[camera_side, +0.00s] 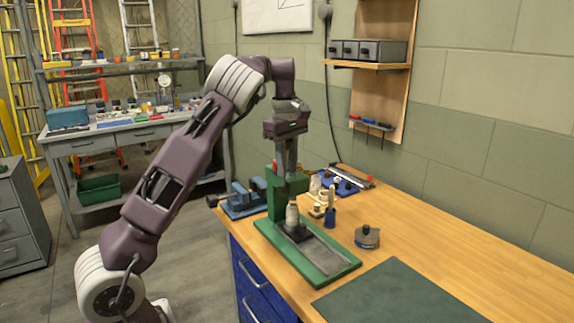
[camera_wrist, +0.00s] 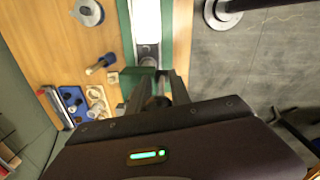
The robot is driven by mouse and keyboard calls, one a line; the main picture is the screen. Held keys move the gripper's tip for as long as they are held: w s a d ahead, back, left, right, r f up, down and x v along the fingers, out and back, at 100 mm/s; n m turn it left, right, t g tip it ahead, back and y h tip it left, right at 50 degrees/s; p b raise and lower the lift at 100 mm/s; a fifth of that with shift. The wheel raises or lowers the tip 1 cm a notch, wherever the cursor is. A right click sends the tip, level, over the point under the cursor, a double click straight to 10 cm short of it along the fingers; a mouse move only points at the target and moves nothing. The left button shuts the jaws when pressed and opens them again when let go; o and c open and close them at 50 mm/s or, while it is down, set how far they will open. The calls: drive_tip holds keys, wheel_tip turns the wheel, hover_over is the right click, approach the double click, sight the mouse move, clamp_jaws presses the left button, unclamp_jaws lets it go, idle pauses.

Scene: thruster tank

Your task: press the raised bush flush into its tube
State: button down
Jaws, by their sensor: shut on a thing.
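A green press (camera_side: 275,200) stands on the bench, with a long green base and a grey plate along it. A pale tube-like piece (camera_side: 292,213) stands upright on a dark block at the foot of the press. I cannot make out the bush apart from its tube. My gripper (camera_side: 289,170) points straight down at the press head, above the pale piece. In the wrist view its fingers (camera_wrist: 158,88) are shut on a dark grey part (camera_wrist: 158,101), which looks like part of the press. The tube is not clear in that view.
A round grey lidded piece (camera_side: 367,236) stands right of the press, near a dark green mat (camera_side: 400,294). A blue vise (camera_side: 242,200) is to the left. A blue tray (camera_side: 346,185) and small parts are behind. Open bench lies to the right.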

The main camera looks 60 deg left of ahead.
drive_tip(key=shift+r, duration=0.1)
idle(0.3)
drive_tip(key=d+f+y, duration=0.6)
drive_tip(key=f+y, duration=0.2)
drive_tip(key=y, duration=0.4)
drive_tip(key=shift+d+f, duration=0.25)
drive_tip(key=shift+d, duration=0.1)
drive_tip(key=shift+s+a, duration=0.15)
idle(1.5)
drive_tip(key=c, duration=1.3)
unclamp_jaws()
drive_tip(key=v, duration=0.7)
drive_tip(key=shift+f, duration=0.1)
drive_tip(key=shift+c, duration=0.2)
